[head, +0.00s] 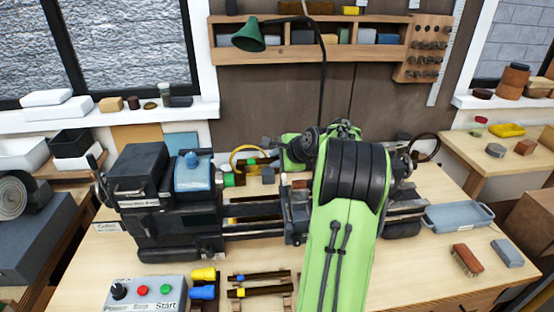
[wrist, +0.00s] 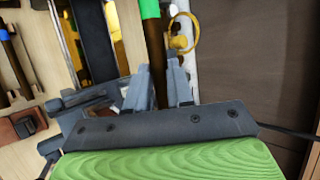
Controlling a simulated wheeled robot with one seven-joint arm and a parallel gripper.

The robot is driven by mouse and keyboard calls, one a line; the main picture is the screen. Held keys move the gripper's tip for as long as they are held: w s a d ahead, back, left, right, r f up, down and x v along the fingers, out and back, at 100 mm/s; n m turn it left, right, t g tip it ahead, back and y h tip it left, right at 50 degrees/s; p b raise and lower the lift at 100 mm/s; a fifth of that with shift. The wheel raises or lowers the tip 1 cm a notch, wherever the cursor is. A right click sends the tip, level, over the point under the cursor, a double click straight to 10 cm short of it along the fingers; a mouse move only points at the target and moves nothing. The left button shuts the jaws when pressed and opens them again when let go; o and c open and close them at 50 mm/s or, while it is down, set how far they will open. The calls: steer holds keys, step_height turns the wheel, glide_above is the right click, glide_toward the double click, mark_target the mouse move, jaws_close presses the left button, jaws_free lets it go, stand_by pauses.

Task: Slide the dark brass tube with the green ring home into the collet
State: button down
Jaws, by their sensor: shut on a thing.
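The dark brass tube (wrist: 155,45) runs up the wrist view from between the fingers of my gripper (wrist: 159,92), which is shut on it. Its green ring (wrist: 149,9) shows at the top edge of that view. In the head view the tube (head: 265,161) lies roughly level, its green ring (head: 251,162) toward the headstock. The collet (head: 228,179), with green on its nose, faces it on the headstock's right side. The ring looks apart from the collet; the tube's exact alignment is unclear. My arm hides much of the gripper there.
Tubes with blue (head: 240,278) and yellow (head: 240,293) rings lie on a front rack beside a control box (head: 145,293). A yellow loop (head: 236,153) stands behind the held tube. A lamp (head: 249,37) hangs above. A grey tray (head: 458,217) and brush (head: 466,260) are at right.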

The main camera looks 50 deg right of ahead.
step_height(320, 180, down, 6)
steer(key=b, duration=0.6)
steer(key=shift+w+a, duration=0.35)
steer(key=shift+w, duration=0.1)
steer(key=shift+p, duration=0.55)
stand_by(0.9)
steer(key=shift+w+a, duration=0.95)
steer(key=shift+a, duration=0.25)
stand_by(0.6)
steer(key=c, duration=0.9)
jaws_free()
steer(key=shift+f, duration=0.1)
steer(key=p+v, duration=0.1)
steer(key=v, duration=1.4)
steer(key=shift+s+r, duration=0.25)
